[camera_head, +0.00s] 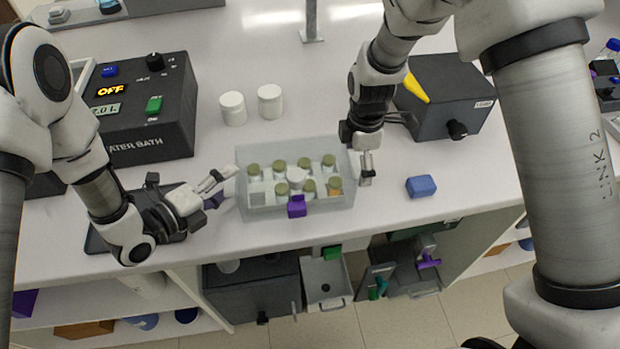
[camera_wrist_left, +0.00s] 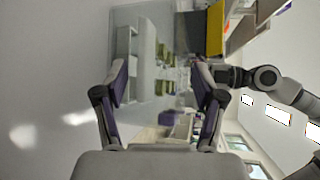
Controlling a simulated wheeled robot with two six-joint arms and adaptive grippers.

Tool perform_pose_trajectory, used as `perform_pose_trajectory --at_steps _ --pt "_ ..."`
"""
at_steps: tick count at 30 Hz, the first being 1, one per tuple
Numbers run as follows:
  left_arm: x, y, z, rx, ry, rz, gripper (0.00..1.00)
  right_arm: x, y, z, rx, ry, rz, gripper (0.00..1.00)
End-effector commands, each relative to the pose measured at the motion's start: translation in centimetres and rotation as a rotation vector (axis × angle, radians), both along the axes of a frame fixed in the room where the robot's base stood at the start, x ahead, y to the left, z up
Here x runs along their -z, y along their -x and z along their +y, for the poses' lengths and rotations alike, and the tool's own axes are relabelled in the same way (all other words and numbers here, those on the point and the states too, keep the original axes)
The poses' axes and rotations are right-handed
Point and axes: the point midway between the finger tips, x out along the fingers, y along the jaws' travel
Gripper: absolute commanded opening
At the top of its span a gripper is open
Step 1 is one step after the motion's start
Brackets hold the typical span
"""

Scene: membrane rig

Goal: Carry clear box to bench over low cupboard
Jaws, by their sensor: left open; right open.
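The clear box (camera_head: 248,205) stands near the front edge of the white bench (camera_head: 215,60). It holds several capped vials and has a purple clip (camera_head: 297,207) on its front. My left gripper (camera_head: 222,186) is open at the box's left end, its fingers pointing at it. In the left wrist view the clear box (camera_wrist_left: 148,60) shows ahead, between and beyond the open fingers (camera_wrist_left: 165,75). My right gripper (camera_head: 366,170) is open beside the box's right end, pointing down. I cannot tell whether either gripper touches the box. Below the bench is a low cupboard (camera_head: 250,285) area with dark and grey containers.
A water bath (camera_head: 145,120) stands at the left, with a dark plate (camera_head: 110,235) in front of it. Two white jars (camera_head: 233,108) stand behind the box. A dark device (camera_head: 445,95) and a blue block (camera_head: 421,186) are at the right. A metal post (camera_head: 311,25) stands behind.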

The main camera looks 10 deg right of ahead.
Motion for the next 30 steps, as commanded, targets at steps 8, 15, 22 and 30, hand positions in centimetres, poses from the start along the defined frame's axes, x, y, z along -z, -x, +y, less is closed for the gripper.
perform_pose_trajectory --at_steps 8,15,22,30 --pt "-1.1 2.4 3.5 -0.008 0.006 0.004 0.69 0.0 0.0 0.0 0.001 0.000 0.000 1.00" --pt "-2.3 5.5 7.6 -0.008 0.005 0.000 0.69 0.0 0.0 0.0 0.001 0.000 0.000 1.00" --pt "-2.8 6.8 9.3 -0.003 0.001 -0.001 0.69 0.0 0.0 0.0 0.001 0.000 -0.001 1.00" --pt "-2.8 7.0 9.4 -0.001 -0.001 -0.001 0.69 -3.8 -0.1 0.0 0.000 0.000 -0.007 1.00"
